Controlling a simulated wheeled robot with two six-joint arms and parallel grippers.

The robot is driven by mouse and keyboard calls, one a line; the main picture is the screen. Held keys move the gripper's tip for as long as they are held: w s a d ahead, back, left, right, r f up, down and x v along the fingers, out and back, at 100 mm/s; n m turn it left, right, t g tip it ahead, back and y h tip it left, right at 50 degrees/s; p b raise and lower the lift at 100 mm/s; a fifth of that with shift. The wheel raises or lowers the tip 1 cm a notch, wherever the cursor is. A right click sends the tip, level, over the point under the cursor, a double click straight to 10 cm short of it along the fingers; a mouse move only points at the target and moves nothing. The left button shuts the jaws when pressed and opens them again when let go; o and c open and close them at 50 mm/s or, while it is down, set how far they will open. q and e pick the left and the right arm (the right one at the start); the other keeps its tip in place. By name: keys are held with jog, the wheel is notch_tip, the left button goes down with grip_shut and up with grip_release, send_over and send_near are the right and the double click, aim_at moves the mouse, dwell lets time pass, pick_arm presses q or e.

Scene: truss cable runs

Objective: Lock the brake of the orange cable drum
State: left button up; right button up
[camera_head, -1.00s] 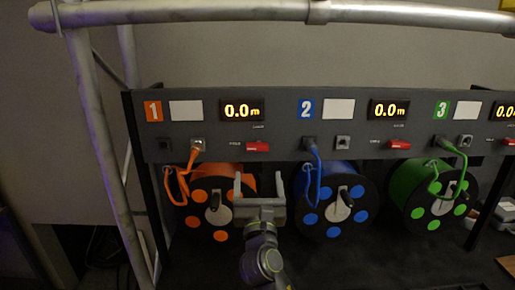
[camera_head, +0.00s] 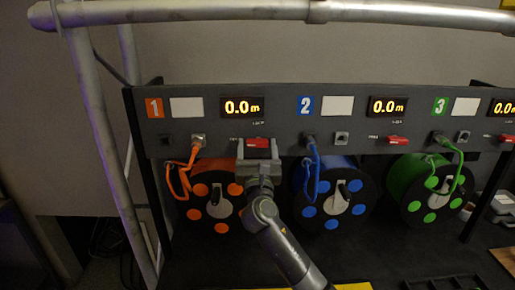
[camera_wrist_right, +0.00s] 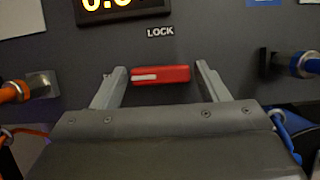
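The orange cable drum (camera_head: 200,190) hangs under the panel section marked 1, with a black flange and orange dots. Its red brake lever (camera_head: 257,142) is on the panel, under the 0.0 m display. The lever lies horizontal in the right wrist view (camera_wrist_right: 165,74), below the word LOCK. My right gripper (camera_head: 257,150) is at the lever, in front of the panel. In the right wrist view its fingers (camera_wrist_right: 161,72) are open, one on each side of the lever, with small gaps. My left gripper is in neither view.
An orange cable plug (camera_head: 196,142) is left of the lever and a blue plug (camera_head: 310,141) to the right. The blue drum (camera_head: 333,203) and green drum (camera_head: 425,193) hang further right. Scaffold tubes (camera_head: 100,120) stand at left and run across the top.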

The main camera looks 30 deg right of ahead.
jog(key=c, duration=0.7)
jog(key=shift+c, duration=0.2)
jog(key=shift+m, duration=0.4)
jog(key=m+g+h+b, duration=0.1)
jog(key=m+h, duration=0.1)
jog(key=m, duration=0.1)
jog(key=shift+a+m, duration=0.1)
jog(key=shift+m, duration=0.3)
jog(key=m+g, duration=0.1)
jog(key=m, duration=0.2)
jog(key=m+g+h+b, duration=0.1)
jog(key=m+g, duration=0.1)
jog(key=m, duration=0.1)
jog(key=shift+w+r+h, duration=0.1)
jog(key=shift+r+h, duration=0.1)
jog(key=shift+h, duration=0.1)
jog(key=m+g, duration=0.1)
jog(key=m, duration=0.2)
jog(key=m+g, duration=0.1)
jog(key=m, duration=0.2)
jog(key=shift+r+g, duration=0.2)
jog(key=shift+g, duration=0.1)
jog(key=m+g+p, duration=0.1)
jog(key=m, duration=0.2)
jog(key=shift+r, duration=0.15)
jog(key=shift+m+g+y+p, duration=0.4)
jog(key=shift+m+p, duration=0.05)
jog(key=shift+m, duration=0.75)
